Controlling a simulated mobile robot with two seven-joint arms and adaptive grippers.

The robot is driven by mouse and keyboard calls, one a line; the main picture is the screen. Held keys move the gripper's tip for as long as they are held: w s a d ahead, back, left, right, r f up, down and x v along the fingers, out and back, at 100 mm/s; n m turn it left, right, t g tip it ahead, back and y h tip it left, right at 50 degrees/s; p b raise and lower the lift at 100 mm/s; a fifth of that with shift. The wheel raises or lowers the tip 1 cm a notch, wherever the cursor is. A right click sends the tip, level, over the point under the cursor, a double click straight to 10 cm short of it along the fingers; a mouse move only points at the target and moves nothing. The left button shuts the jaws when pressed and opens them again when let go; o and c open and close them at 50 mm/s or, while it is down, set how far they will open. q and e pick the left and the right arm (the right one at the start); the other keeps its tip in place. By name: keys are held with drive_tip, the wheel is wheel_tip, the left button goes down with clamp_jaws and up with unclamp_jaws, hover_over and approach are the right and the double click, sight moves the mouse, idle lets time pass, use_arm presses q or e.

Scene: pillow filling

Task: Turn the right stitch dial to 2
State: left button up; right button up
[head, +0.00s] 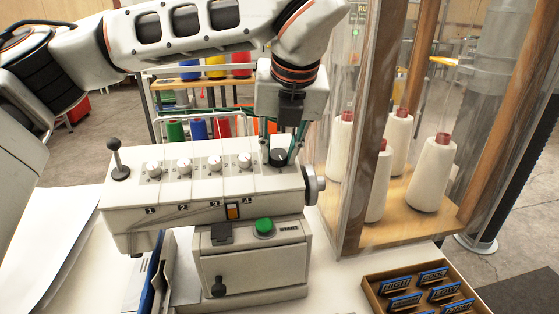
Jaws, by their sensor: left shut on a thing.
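The white machine (150,221) stands on a white table, with a row of several white-topped dials (184,164) on its sloped top. At the right end of that row is a dark round dial (278,158), which I take to be the right stitch dial. My left gripper (279,151) points straight down over it, with its thin fingers shut on it from both sides. The fingers partly cover the dial, and its pointer and setting cannot be read. My right gripper is not in view.
A black-knobbed lever (116,158) rises at the machine's left end. A green start button (264,227) is on the lower front. A clear-walled wooden cabinet with white thread cones (433,174) stands close on the right. A wooden tray (372,291) of labelled blocks lies front right.

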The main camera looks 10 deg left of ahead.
use_arm(q)
drive_tip(key=n+b, duration=0.1)
drive_tip(key=n, duration=0.1)
drive_tip(key=n+b, duration=0.1)
drive_tip(key=shift+f+n+b, duration=0.2)
drive_tip(key=shift+n+b, duration=0.15)
drive_tip(key=shift+n, duration=0.05)
drive_tip(key=shift+n+b, duration=0.4)
drive_tip(key=shift+n, duration=0.6)
drive_tip(key=n+b, duration=0.1)
drive_tip(key=n, duration=0.3)
drive_tip(key=shift+w+r+g, duration=0.1)
drive_tip(key=shift+g, duration=0.2)
drive_tip(key=shift+r+n+b, duration=0.1)
drive_tip(key=shift+n+b, duration=0.4)
drive_tip(key=shift+n, duration=1.2)
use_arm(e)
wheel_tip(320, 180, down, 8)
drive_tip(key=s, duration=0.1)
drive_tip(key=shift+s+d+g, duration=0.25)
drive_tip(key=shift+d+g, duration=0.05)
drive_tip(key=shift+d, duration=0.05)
use_arm(q)
drive_tip(key=shift+n, duration=0.3)
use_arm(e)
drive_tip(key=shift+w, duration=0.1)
use_arm(q)
drive_tip(key=o, duration=1.1)
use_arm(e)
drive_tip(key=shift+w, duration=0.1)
